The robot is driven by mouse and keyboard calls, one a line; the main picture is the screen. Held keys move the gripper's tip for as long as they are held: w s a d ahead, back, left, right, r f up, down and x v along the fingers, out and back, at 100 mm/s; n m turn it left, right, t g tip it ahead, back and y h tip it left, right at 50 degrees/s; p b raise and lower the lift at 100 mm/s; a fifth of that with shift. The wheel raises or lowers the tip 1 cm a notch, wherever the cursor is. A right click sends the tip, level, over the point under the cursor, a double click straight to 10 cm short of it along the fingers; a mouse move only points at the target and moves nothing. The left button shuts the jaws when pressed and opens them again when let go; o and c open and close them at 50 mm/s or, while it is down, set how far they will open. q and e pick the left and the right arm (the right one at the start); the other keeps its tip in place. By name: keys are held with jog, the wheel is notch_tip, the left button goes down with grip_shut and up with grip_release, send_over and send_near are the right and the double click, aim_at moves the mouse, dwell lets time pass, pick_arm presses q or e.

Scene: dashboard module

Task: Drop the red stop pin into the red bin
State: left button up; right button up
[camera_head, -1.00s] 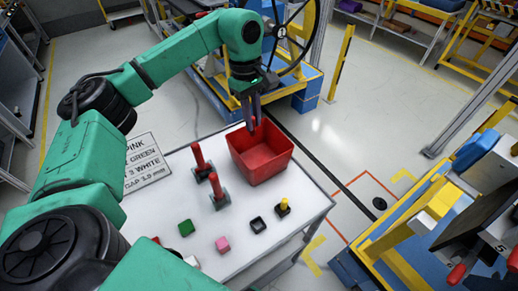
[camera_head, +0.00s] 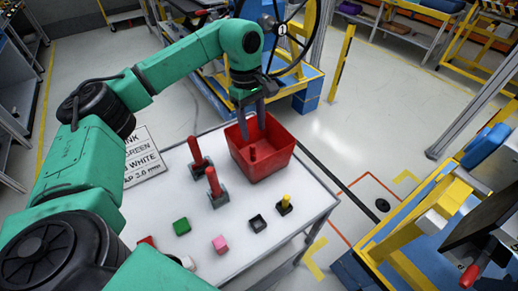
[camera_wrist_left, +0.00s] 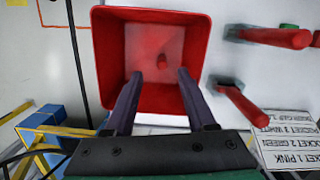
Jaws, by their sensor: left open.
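The red bin (camera_head: 278,165) stands at the far right part of the white table. My left gripper (camera_head: 253,124) is above it, pointing down, with its fingers apart and empty. The red stop pin (camera_head: 253,153) shows inside the bin, below the fingertips and apart from them. In the left wrist view the pin (camera_wrist_left: 162,62) is seen against the bin floor, beyond the open fingers (camera_wrist_left: 157,76); the bin's rim (camera_wrist_left: 100,60) surrounds it. I cannot tell whether the pin rests on the floor or is still falling. My right gripper is not in view.
Two red upright handles (camera_head: 193,150) (camera_head: 212,181) on grey bases stand left of the bin. A green block (camera_head: 182,226), a pink block (camera_head: 220,244), a black hollow block (camera_head: 258,223) and a yellow-topped piece (camera_head: 285,203) lie nearer. A printed sign (camera_head: 145,160) lies at left.

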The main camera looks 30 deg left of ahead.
pick_arm(q)
notch_tip(320, 180, up, 14)
jog(key=a+p, duration=0.1)
jog(key=shift+w+a+r, duration=0.25)
jog(key=shift+a, duration=0.1)
jog(key=shift+w+f, duration=0.1)
